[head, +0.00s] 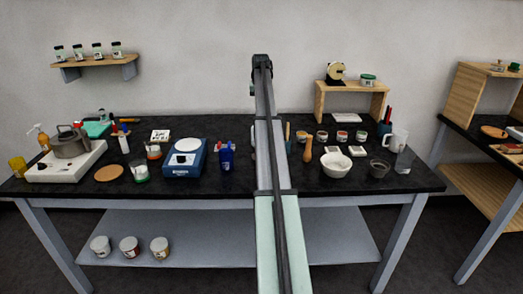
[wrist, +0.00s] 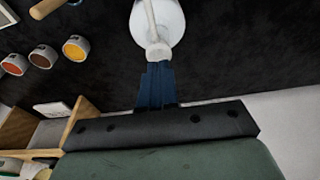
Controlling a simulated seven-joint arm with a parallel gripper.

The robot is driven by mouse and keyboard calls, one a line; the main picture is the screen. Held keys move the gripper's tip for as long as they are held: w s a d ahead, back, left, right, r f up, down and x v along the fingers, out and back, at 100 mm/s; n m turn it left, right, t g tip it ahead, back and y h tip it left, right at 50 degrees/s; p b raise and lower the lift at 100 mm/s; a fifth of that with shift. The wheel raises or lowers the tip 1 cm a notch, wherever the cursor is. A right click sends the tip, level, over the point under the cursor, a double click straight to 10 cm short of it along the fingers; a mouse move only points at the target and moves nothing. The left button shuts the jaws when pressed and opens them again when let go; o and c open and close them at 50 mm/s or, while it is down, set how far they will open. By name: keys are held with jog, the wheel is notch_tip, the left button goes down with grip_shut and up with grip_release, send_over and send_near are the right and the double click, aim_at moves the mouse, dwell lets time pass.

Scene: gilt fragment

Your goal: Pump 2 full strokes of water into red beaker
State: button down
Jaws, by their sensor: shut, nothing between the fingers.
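A small beaker with a red-brown band (head: 153,152), seemingly the red beaker, stands on the black bench left of the blue hotplate. In the wrist view, a white round object with a pale stem and knob (wrist: 158,48) lies straight ahead of my fingers. It may be the pump, but I cannot tell. My gripper (wrist: 157,68) is shut and empty, its blue fingertips at or close to the knob; contact is unclear. In the head view my arm hides the gripper and most of a pale object (head: 253,142) behind it.
Several coloured jars (wrist: 75,47) and a wooden shelf (wrist: 55,132) are to the left in the wrist view. The front edge is mostly clear.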

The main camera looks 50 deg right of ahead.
jog(key=shift+f, duration=0.25)
jog(key=shift+f, duration=0.35)
jog(key=shift+f, duration=0.75)
jog(key=shift+r, duration=1.4)
